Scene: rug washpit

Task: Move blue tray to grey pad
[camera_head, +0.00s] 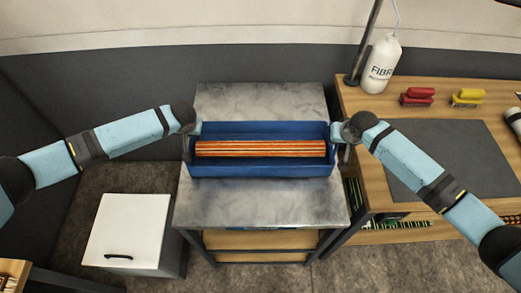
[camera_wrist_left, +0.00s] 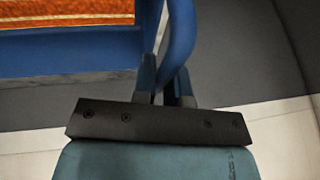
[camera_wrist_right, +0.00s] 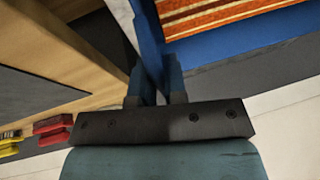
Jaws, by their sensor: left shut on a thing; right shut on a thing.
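The blue tray (camera_head: 260,170) is at the middle of the head view, over a grey marbled table. A rolled orange and red striped rug (camera_head: 260,149) lies in it. My left gripper (camera_head: 190,133) is shut on the tray's left end handle, which also shows in the left wrist view (camera_wrist_left: 180,40). My right gripper (camera_head: 343,140) is shut on the right end handle, also seen in the right wrist view (camera_wrist_right: 148,45). I cannot tell whether the tray touches the table. The dark grey pad (camera_head: 450,160) lies flat on the wooden bench to the right, and its visible surface is bare.
The marbled table (camera_head: 260,208) stands beside the wooden bench (camera_head: 360,97). At the bench's back are a white bottle (camera_head: 381,65), a dark post, a red brush (camera_head: 417,97) and a yellow-based brush (camera_head: 467,98). A white cabinet (camera_head: 127,228) stands at the lower left.

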